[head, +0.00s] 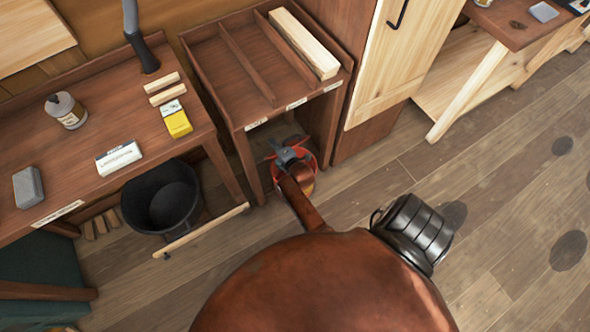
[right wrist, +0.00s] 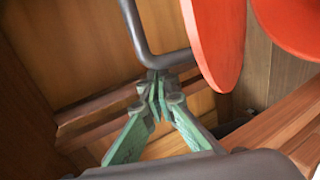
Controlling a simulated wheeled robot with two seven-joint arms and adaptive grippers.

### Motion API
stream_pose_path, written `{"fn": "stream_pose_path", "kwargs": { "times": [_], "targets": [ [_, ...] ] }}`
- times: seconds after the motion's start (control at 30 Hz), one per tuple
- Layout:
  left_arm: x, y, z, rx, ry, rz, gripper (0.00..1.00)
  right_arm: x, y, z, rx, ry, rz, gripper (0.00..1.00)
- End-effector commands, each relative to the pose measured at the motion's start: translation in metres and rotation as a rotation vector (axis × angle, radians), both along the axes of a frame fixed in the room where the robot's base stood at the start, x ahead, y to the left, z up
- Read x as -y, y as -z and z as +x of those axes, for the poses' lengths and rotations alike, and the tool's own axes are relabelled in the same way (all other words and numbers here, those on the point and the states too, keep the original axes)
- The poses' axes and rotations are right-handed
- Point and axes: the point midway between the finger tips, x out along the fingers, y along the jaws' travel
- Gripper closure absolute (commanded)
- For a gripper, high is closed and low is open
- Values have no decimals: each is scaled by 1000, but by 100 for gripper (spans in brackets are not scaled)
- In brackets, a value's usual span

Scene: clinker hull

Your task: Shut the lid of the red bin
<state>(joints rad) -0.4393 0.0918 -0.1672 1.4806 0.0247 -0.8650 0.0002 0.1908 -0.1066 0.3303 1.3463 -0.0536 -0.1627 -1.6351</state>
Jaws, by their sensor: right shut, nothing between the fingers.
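The red bin (head: 311,168) stands on the floor under the front of the tray-topped bench, largely hidden behind my right gripper and arm. My right gripper (head: 284,152) is shut and empty, over the bin in the head view. In the right wrist view its green fingers (right wrist: 159,80) meet at the tips beside a dark bent bar (right wrist: 148,42); I cannot tell whether they touch. A flat red disc (right wrist: 218,42), seemingly the lid, stands steeply tilted right of the fingertips, apart from them. Another red round surface (right wrist: 290,25) lies farther right. My left gripper is out of view.
A black bucket (head: 163,199) stands left of the bin, under the left workbench (head: 80,165). The tray-topped bench (head: 243,112) overhangs the bin closely, and its leg stands just left. Wooden floor (head: 380,180) is open to the right.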

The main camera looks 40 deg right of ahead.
Motion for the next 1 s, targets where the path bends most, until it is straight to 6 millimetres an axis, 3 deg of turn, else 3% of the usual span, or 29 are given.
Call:
{"fn": "stream_pose_path", "kwargs": {
  "times": [0.4, 0.77, 1.0],
  "targets": [
    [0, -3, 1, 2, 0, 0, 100, -3, 19, -32, -1, -1, -2, 100],
    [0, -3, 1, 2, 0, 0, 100, -3, 21, -35, -1, 0, -1, 100],
    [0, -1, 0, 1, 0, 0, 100, -7, 33, -50, -3, 0, 0, 100]
  ]
}}
